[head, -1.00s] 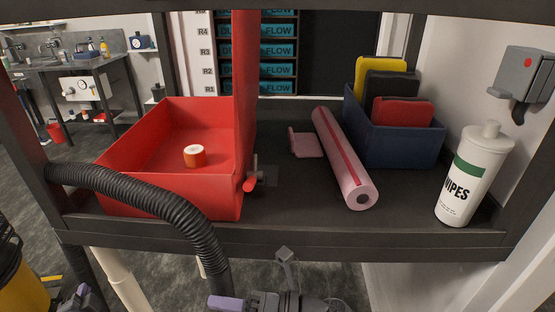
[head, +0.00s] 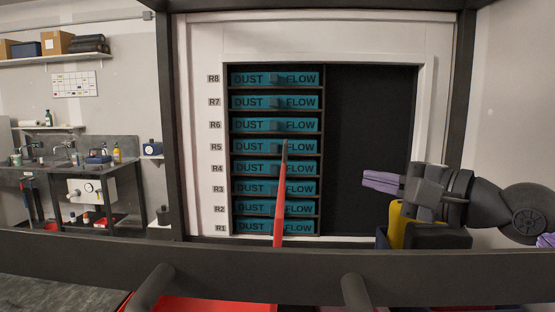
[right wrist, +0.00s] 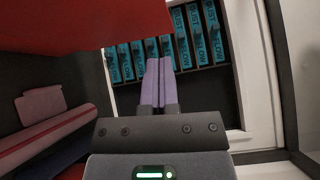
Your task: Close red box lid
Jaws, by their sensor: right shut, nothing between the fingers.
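The lid of the red box stands upright and shows nearly edge-on as a thin red strip (head: 281,205) in the head view. Only a sliver of the red box (head: 200,304) shows at the bottom edge; the dark rail hides the rest. My right gripper (head: 366,182) reaches in from the right, its purple fingers shut and empty, pointing left to the right of the lid with a gap in the picture. In the right wrist view the shut fingers (right wrist: 160,62) show below the broad red lid face (right wrist: 80,22). My left gripper is out of view.
A dark frame rail (head: 230,262) crosses the front. Teal "Dust Flow" drawers (head: 276,125) stand behind. A yellow item (head: 397,232) sits under my right gripper. The right wrist view shows a pink roll (right wrist: 45,138) and a small pink piece (right wrist: 42,104).

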